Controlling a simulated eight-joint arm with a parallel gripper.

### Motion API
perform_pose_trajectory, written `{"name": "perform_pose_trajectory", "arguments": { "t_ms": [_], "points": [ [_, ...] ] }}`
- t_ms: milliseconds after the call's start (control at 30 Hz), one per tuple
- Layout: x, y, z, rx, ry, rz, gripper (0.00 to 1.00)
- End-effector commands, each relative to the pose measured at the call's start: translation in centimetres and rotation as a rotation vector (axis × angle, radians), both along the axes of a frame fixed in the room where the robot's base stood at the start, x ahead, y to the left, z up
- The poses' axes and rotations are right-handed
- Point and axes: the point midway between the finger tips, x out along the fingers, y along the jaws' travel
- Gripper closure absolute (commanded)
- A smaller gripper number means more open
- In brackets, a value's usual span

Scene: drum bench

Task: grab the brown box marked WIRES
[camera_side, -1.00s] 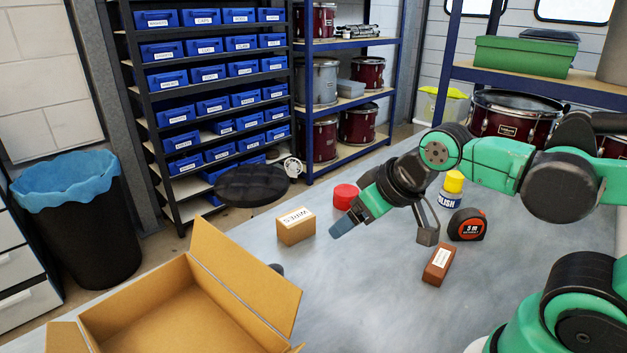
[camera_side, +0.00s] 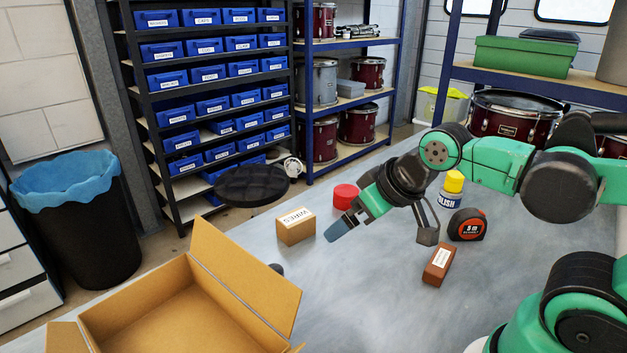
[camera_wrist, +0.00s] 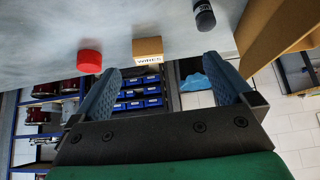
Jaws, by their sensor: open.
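The brown box marked WIRES (camera_side: 296,227) stands on the grey bench, left of my gripper in the side view. In the wrist view the box (camera_wrist: 147,48) shows its white label, beyond the fingertips and between their lines. My gripper (camera_side: 340,229) is just right of the box and apart from it, angled down to the left. In the wrist view my gripper (camera_wrist: 166,82) has its two blue fingers spread wide with nothing between them.
A red round container (camera_side: 345,196) stands behind the box. An open cardboard carton (camera_side: 245,275) is at front left. A dark cylinder (camera_wrist: 204,16) lies near the box. A reddish-brown labelled box (camera_side: 439,264), tape measure (camera_side: 468,225) and polish bottle (camera_side: 451,189) are to the right.

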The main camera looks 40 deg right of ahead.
Motion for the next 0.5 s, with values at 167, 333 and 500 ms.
{"name": "perform_pose_trajectory", "arguments": {
  "t_ms": [167,333,500],
  "points": [
    [0.9,-0.1,0.4,0.011,0.038,0.035,0.00],
    [3.9,-0.4,1.0,0.056,0.120,0.166,0.00],
    [7.9,-1.3,0.6,0.136,0.155,0.358,0.00]
  ]
}}
